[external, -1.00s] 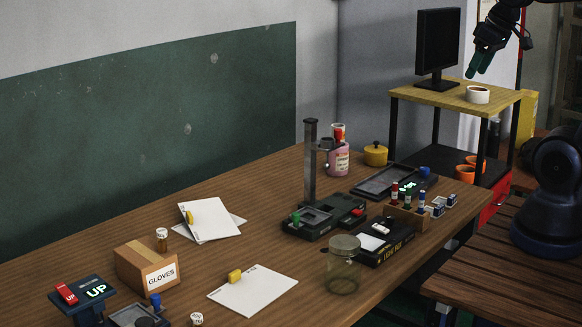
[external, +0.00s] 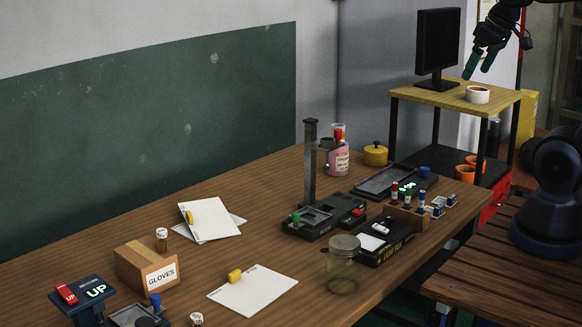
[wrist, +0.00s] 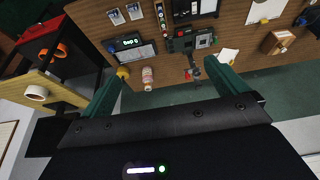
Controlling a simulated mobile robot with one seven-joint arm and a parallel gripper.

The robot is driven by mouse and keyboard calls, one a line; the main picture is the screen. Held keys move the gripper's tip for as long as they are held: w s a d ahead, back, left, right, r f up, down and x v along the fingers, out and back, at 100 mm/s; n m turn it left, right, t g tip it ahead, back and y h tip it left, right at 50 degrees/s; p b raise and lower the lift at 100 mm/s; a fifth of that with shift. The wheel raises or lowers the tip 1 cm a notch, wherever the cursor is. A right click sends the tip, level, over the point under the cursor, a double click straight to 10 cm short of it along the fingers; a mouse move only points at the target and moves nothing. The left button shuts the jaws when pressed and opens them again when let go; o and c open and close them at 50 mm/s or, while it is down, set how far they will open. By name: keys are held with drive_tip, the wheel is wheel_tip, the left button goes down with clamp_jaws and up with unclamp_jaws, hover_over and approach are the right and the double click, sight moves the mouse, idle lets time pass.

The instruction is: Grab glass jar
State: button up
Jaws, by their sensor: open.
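The glass jar (external: 343,266) is clear with a greenish-grey lid. It stands upright near the front edge of the wooden table (external: 300,305), beside a black book-like box (external: 384,243). I cannot make the jar out clearly in the wrist view. My gripper (external: 478,65) is at the top right, high up near the shelf stand and far from the jar. Its two green fingers are apart and empty; they also show in the wrist view (wrist: 165,90).
An enlarger-like tower (external: 311,165) stands behind the jar. A rack of small bottles (external: 407,216) is to its right. White papers (external: 255,295) lie to its left.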

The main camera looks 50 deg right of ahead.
drive_tip(key=shift+w+a, duration=0.1)
drive_tip(key=w+a+f+m+g+y, duration=0.1)
drive_tip(key=w+a+f+m, duration=0.25)
drive_tip(key=w+a, duration=0.35)
drive_tip(key=m+g+h, duration=0.1)
drive_tip(key=m+g, duration=0.3)
drive_tip(key=m, duration=0.9)
hover_over(345, 243)
drive_tip(key=d, duration=0.1)
drive_tip(key=f, duration=2.3)
drive_tip(key=shift+w+f, duration=0.15)
drive_tip(key=shift+w, duration=0.15)
drive_tip(key=shift+a+f+m, duration=0.15)
drive_tip(key=shift+f+m, duration=0.1)
drive_tip(key=shift+f, duration=0.3)
drive_tip(key=shift+s+a+f, duration=0.1)
drive_tip(key=shift+f, duration=2.45)
drive_tip(key=shift+s+a+f, duration=0.1)
drive_tip(key=shift+f, duration=2.4)
drive_tip(key=shift+c, duration=0.2)
